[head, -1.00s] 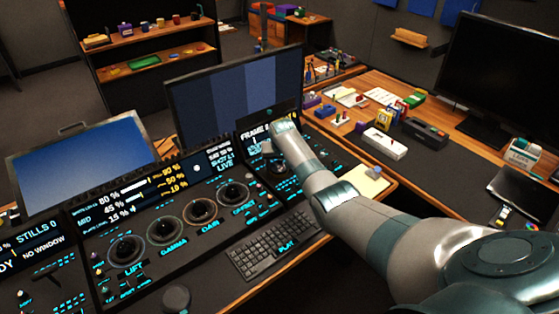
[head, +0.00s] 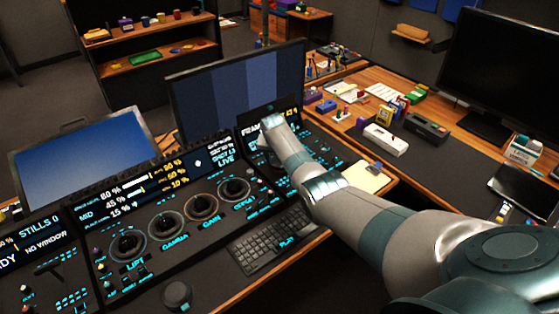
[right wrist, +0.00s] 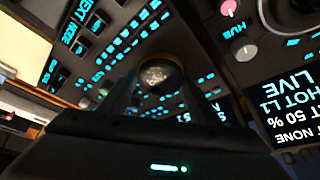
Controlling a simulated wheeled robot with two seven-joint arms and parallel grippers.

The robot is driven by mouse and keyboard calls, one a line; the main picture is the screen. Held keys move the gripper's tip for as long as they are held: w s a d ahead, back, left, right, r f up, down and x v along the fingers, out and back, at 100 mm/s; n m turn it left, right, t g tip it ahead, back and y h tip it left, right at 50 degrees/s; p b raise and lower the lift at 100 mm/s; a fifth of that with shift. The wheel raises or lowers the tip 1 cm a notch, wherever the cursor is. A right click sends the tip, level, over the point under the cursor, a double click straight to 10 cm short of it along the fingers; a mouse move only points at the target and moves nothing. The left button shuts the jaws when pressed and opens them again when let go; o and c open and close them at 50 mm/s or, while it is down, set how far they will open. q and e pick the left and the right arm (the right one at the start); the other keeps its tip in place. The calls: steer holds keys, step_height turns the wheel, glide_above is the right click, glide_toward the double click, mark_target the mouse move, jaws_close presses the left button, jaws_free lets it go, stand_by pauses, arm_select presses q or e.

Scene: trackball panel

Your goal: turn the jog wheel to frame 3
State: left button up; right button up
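My right arm reaches from the lower right to the right-hand control panel in the head view. Its wrist covers part of the small screen reading "FRAM..." (head: 250,129), so the frame number is not readable. My right gripper (right wrist: 158,92) is mostly hidden behind its own wrist in the head view. In the right wrist view its dark fingers point at the panel, with a round, shiny-topped knob, likely the jog wheel (right wrist: 157,74), between or just beyond them. I cannot tell whether they touch it. My left gripper is out of view.
Several trackballs with rings (head: 168,224) line the panel left of my arm. A keyboard (head: 268,240) lies in front. A yellow notepad (head: 374,178) and a white box (head: 386,140) are right of the arm. Lit buttons surround the knob.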

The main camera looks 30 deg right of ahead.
steer(key=o, duration=0.4)
steer(key=shift+r, duration=0.15)
steer(key=shift+v, duration=1)
steer(key=b+v, duration=0.1)
steer(key=v, duration=1.4)
steer(key=shift+b, duration=0.35)
steer(key=shift+s, duration=0.1)
